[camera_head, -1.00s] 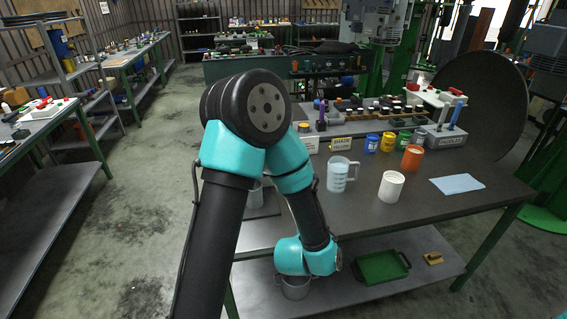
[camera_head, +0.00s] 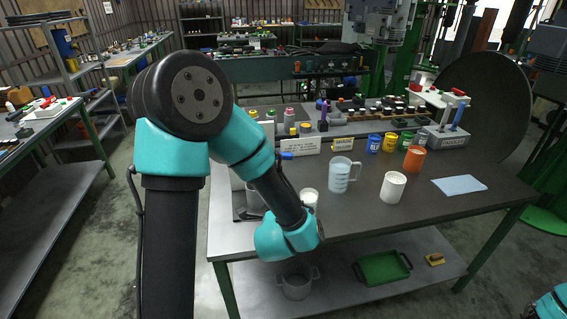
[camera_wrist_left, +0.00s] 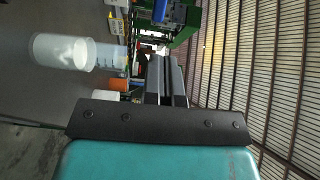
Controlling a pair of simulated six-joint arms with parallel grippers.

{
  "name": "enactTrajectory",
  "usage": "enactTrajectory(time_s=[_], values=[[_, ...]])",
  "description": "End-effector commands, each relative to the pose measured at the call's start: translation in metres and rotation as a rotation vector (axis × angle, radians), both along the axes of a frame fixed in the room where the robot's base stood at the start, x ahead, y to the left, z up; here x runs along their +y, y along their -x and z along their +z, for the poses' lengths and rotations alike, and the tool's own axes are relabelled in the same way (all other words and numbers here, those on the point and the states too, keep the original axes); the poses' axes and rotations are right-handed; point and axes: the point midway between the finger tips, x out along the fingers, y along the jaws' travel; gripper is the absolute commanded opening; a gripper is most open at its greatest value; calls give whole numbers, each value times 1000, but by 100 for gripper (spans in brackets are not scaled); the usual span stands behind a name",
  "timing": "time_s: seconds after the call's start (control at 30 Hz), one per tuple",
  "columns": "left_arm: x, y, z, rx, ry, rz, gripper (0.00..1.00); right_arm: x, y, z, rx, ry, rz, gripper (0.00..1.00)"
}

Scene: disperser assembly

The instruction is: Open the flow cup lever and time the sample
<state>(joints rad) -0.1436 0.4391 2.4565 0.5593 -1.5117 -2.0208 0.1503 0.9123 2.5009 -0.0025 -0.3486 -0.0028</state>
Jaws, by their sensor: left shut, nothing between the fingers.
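My left gripper (camera_wrist_left: 166,82) shows in the left wrist view with its two dark fingers shut together and empty. In the head view my left arm hides it. I cannot clearly make out the flow cup or its lever; my arm covers much of the table's left end, where part of a dark base (camera_head: 243,214) shows. A small blue piece (camera_head: 287,155) sticks out beside the arm; I cannot tell what it belongs to. A white cup (camera_head: 309,196) stands just right of the forearm, and a white cup (camera_wrist_left: 63,52) is near in the wrist view. My right gripper is out of view.
A clear measuring jug (camera_head: 340,176), another white cup (camera_head: 393,187), an orange cup (camera_head: 414,158) and a blue cloth (camera_head: 460,185) are on the table. Several small coloured cans (camera_head: 388,142) stand behind. A green tray (camera_head: 382,267) and metal pot (camera_head: 297,284) sit on the lower shelf.

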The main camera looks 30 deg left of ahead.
Motion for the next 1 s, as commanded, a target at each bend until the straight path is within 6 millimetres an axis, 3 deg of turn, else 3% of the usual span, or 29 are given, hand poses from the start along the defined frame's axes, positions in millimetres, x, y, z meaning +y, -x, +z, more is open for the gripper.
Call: enactTrajectory(time_s=[0.27, 0.8, 1.0], values=[[12, -24, 0, -1, 2, 2, 0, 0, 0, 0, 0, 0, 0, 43], [50, -105, 0, 0, 1, 1, 0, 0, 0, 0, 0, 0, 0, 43], [59, -122, 0, 0, 1, 1, 0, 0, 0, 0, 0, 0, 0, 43]])
